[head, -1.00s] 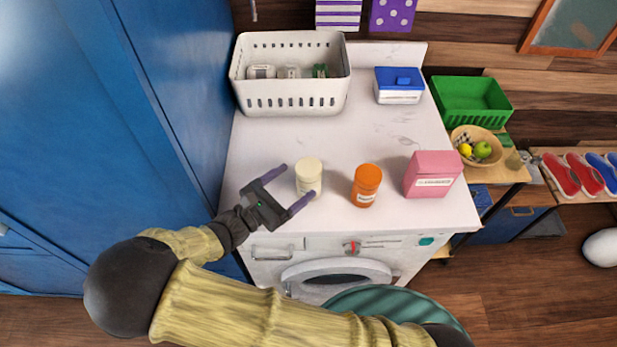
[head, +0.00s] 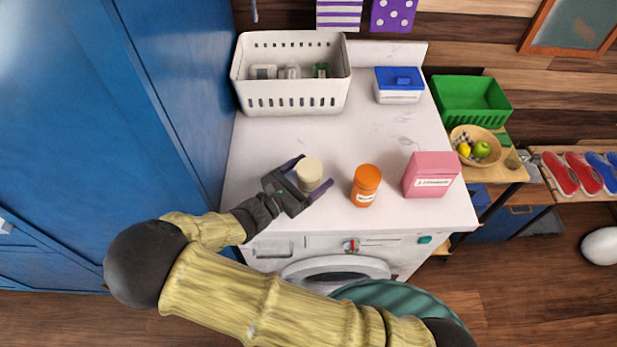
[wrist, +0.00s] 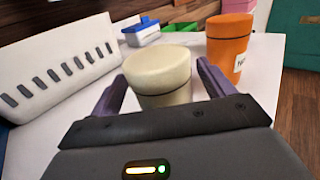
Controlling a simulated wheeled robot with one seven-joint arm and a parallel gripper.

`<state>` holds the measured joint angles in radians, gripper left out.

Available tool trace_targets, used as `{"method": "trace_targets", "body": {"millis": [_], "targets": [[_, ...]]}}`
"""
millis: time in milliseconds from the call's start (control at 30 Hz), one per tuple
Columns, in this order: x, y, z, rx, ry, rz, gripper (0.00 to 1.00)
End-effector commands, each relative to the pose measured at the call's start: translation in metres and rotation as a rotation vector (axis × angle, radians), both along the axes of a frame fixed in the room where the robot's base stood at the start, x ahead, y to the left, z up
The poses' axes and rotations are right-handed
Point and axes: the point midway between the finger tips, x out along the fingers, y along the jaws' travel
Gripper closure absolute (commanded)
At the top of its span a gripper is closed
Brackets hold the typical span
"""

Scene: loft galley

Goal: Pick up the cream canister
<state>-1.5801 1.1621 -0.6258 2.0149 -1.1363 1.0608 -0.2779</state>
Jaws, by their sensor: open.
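The cream canister (head: 309,173) stands upright on the white top of the washing machine, left of the orange canister. My gripper (head: 310,174) is open, with one purple finger on each side of the cream canister. In the wrist view the cream canister (wrist: 160,76) stands between my two fingers (wrist: 159,88), with a gap visible on the right side; I cannot tell whether the left finger touches it. Its lower part is hidden behind my gripper's palm.
The orange canister (head: 366,184) stands close to the right finger. A pink box (head: 431,175) is farther right. A white basket (head: 291,100) and a blue-lidded tub (head: 399,92) stand at the back. A blue cabinet (head: 180,80) rises at the left. The middle of the top (head: 350,130) is clear.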

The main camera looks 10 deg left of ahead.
Motion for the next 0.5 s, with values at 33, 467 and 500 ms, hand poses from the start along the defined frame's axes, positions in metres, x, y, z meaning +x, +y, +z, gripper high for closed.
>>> {"method": "trace_targets", "body": {"millis": [33,467,500], "targets": [[0.0003,-0.0007,0.0001,0.0,0.0,-0.002,0.19],[-0.0018,0.0028,0.0001,0.0,0.0,0.006,0.73],[-0.0017,0.0027,0.0005,-0.001,-0.001,0.006,0.73]]}}
